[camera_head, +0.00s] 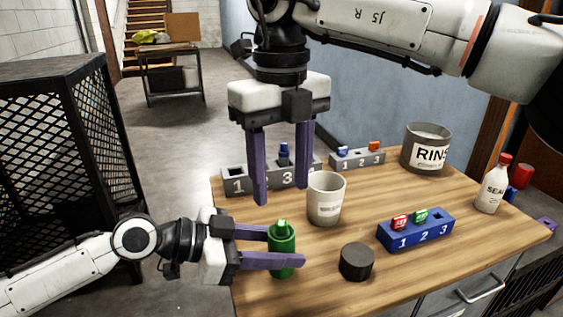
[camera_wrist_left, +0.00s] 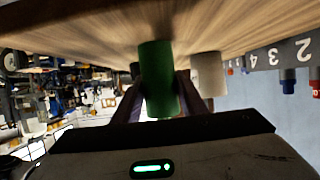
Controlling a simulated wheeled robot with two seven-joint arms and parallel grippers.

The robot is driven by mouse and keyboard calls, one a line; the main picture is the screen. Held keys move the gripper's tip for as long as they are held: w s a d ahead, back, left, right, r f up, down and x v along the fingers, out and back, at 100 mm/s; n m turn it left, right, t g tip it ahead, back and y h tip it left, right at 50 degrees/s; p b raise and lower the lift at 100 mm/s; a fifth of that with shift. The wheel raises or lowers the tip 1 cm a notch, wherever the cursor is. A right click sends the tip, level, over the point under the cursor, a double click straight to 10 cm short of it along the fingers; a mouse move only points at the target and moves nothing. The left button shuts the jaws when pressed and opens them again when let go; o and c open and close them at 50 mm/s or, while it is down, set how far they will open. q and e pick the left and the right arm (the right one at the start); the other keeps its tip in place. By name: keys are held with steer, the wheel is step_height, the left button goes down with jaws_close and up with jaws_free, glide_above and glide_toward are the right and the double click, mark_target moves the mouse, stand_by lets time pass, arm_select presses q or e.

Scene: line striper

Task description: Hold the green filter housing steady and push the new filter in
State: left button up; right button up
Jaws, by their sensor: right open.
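The green filter housing (camera_head: 282,268) stands upright near the front left of the wooden table. A small pale-topped piece (camera_head: 282,226), seemingly the filter, shows at its mouth; how deep it sits I cannot tell. My left gripper (camera_head: 285,250) has its purple fingers on either side of the housing and appears shut on it. In the left wrist view the housing (camera_wrist_left: 160,80) stands between the fingers, upside down in the picture. My right gripper (camera_head: 282,198) is open and empty, pointing down above the table, behind and above the housing.
A grey-white cup (camera_head: 326,200) stands just right of the housing, and a dark round puck (camera_head: 356,262) to its front right. A blue numbered rack (camera_head: 415,235) holds red and green pieces. Grey numbered racks (camera_head: 240,186), a RINSE tub (camera_head: 427,148) and a white bottle (camera_head: 492,188) stand farther off.

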arm_select(q)
steer(key=o, duration=0.4)
steer(key=shift+a, duration=0.1)
